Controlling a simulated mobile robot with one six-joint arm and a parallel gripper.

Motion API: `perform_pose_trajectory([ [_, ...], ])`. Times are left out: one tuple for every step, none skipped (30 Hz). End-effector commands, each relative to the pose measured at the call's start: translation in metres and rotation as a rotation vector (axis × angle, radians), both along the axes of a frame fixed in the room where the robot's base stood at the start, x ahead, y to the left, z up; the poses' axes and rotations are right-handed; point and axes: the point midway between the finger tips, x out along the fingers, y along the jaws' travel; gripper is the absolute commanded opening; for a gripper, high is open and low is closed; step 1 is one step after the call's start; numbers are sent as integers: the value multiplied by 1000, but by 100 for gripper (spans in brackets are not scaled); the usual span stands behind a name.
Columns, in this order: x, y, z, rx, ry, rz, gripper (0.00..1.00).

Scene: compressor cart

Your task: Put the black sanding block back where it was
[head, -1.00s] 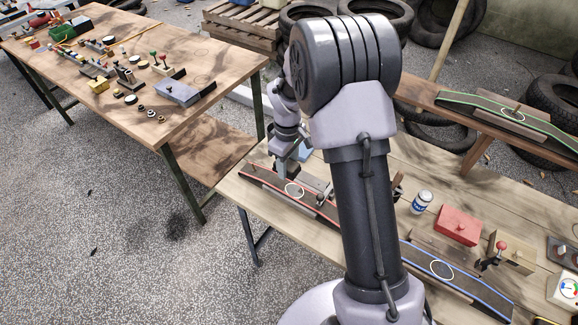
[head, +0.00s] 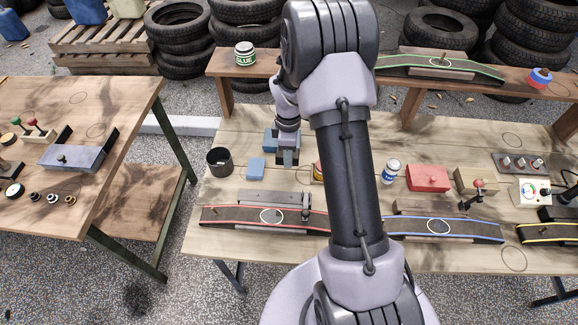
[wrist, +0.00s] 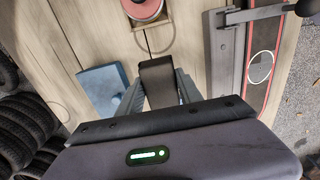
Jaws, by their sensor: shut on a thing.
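My gripper (head: 288,160) points down over the back left part of the wooden bench (head: 330,117). In the wrist view my gripper (wrist: 158,92) is shut on the black sanding block (wrist: 158,78), which sits between the two fingers. In the head view I cannot make out the block. I cannot tell whether the black block touches the bench. A thin ring outline is drawn on the bench near the held block.
A dark cup (head: 219,162) stands left of the blue block. A red-edged belt (head: 240,219) lies in front with a grey metal piece behind it. A white-and-blue can (head: 391,171) and a red box (head: 428,178) stand right of my arm. A shelf (head: 262,70) runs behind.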

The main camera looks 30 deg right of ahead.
Motion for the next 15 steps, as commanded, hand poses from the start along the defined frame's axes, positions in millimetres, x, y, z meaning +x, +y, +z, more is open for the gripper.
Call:
perform_pose_trajectory([
  [0, 0, -19, 0, 2, 0, 0],
  [-1, 1, -26, 1, 3, 0, 0],
  [0, 0, -35, 1, 1, 0, 0],
  [0, 0, -41, 1, 1, 0, 0],
  [0, 1, -46, 1, 2, -1, 0],
  [0, 1, -53, 1, 1, -1, 0],
  [0, 0, -59, 0, 0, 0, 0],
  [0, 0, -65, 1, 1, -1, 0],
  [0, 0, -71, 1, 1, -1, 0],
  [0, 0, -72, 0, 0, -1, 0],
  [1, 0, -71, 0, -2, -1, 0],
  [1, 0, -70, 0, -2, -1, 0],
  [1, 0, -69, 0, -2, -2, 0],
  [1, 0, -69, 0, -2, -2, 0],
  [1, 0, -69, 0, -2, -2, 0],
])
